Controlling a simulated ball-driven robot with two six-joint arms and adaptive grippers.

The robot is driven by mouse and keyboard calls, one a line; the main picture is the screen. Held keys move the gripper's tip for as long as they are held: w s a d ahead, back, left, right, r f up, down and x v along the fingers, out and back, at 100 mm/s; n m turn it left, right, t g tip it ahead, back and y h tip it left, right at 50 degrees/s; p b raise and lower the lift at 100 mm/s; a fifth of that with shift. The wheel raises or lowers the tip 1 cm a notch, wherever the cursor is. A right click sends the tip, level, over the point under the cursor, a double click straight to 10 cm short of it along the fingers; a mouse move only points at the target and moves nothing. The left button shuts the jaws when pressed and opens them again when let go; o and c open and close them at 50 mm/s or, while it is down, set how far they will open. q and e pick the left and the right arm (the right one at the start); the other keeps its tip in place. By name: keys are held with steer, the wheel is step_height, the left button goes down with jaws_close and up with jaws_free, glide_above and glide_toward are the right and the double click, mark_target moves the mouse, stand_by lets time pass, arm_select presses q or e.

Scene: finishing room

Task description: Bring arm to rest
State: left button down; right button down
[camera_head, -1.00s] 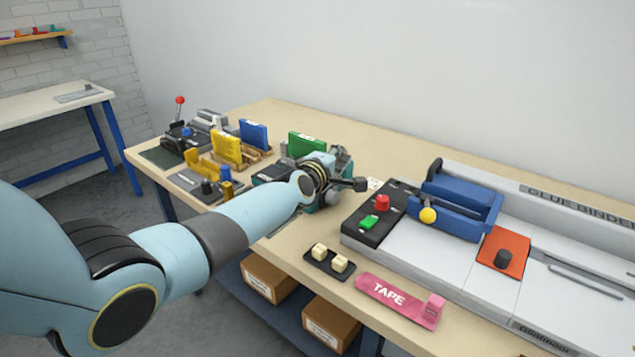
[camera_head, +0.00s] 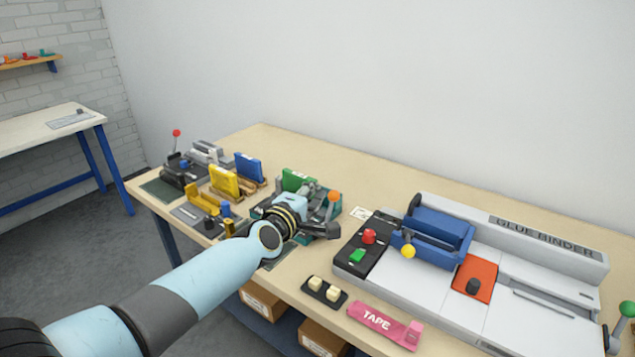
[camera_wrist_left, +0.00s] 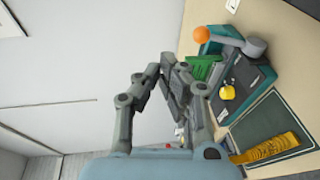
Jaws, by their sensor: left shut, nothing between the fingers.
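My left arm reaches in from the lower left over the long table. My left gripper (camera_head: 328,230) is in front of a teal machine with an orange ball knob (camera_head: 334,196), and its fingertips are hard to make out there. In the left wrist view the grey fingers of this gripper (camera_wrist_left: 172,75) are closed together with nothing between them. The teal machine (camera_wrist_left: 265,95) lies to their right, with a green block (camera_wrist_left: 203,67) and a yellow knob (camera_wrist_left: 227,92). Whether the fingers touch the machine cannot be told. My right gripper is out of view.
The glue binder (camera_head: 540,295) with its blue clamp (camera_head: 440,235) stands right of the gripper. A pink tape pack (camera_head: 385,325) and a small black tray (camera_head: 324,291) lie at the front edge. Yellow (camera_head: 225,181) and blue (camera_head: 249,168) blocks stand further left. The table's back strip is clear.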

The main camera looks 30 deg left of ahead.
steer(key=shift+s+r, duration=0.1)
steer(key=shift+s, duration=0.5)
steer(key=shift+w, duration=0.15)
